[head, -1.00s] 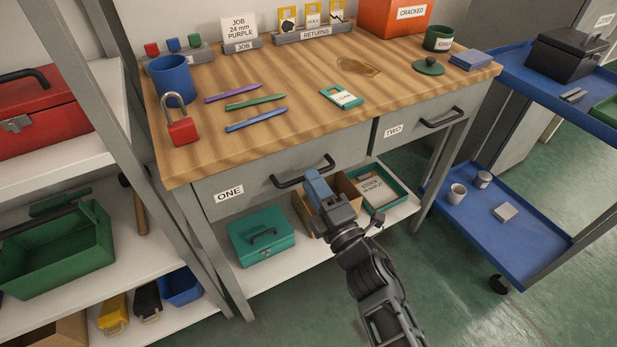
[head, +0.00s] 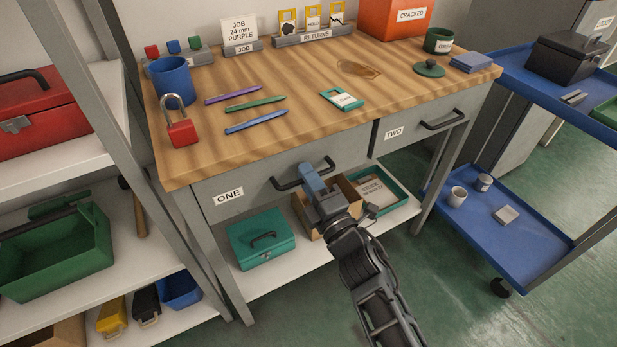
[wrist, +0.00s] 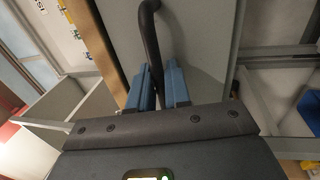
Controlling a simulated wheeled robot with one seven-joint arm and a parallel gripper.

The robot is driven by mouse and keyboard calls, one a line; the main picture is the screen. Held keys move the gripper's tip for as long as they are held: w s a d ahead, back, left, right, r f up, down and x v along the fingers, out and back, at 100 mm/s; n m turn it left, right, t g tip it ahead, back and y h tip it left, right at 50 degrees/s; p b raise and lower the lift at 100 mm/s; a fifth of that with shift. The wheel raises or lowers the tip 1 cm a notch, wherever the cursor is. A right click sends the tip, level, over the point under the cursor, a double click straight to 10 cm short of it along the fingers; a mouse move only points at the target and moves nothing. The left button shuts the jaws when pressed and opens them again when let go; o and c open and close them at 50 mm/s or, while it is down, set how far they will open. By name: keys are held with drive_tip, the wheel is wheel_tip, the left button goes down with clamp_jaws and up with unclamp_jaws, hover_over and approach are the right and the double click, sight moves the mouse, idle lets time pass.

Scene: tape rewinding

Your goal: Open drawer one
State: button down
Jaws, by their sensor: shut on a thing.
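Drawer one (head: 250,200) is the wide grey drawer on the left under the wooden bench top, marked by a white ONE label (head: 229,196). Its front looks flush with the bench, so it appears closed. Its dark bar handle (head: 284,187) is partly hidden behind my gripper (head: 308,174). In the wrist view, the handle (wrist: 150,35) runs down between the blue fingers of my gripper (wrist: 160,85), which are shut on it. The grey drawer front (wrist: 195,45) lies just beyond the fingers.
Drawer two (head: 415,130) is to the right, closed. A teal box (head: 262,240) and a cardboard box (head: 303,212) sit on the shelf below. A red padlock (head: 182,133) and several pens lie on the bench top (head: 300,130). A blue cart (head: 510,235) stands at right.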

drive_tip(key=shift+s, duration=0.1)
idle(0.3)
drive_tip(key=r+p+v, duration=0.2)
drive_tip(key=p+v, duration=0.2)
drive_tip(key=v, duration=0.9)
drive_tip(key=r+p+v, duration=0.3)
drive_tip(key=p+v, duration=0.1)
drive_tip(key=v, duration=0.8)
drive_tip(key=shift+v, duration=0.9)
drive_tip(key=shift+d, duration=0.1)
drive_tip(key=c, duration=1.3)
unclamp_jaws()
drive_tip(key=b+v, duration=0.1)
drive_tip(key=v, duration=0.6)
drive_tip(key=shift+s+d, duration=0.2)
drive_tip(key=shift+d, duration=0.05)
drive_tip(key=shift+f, duration=0.1)
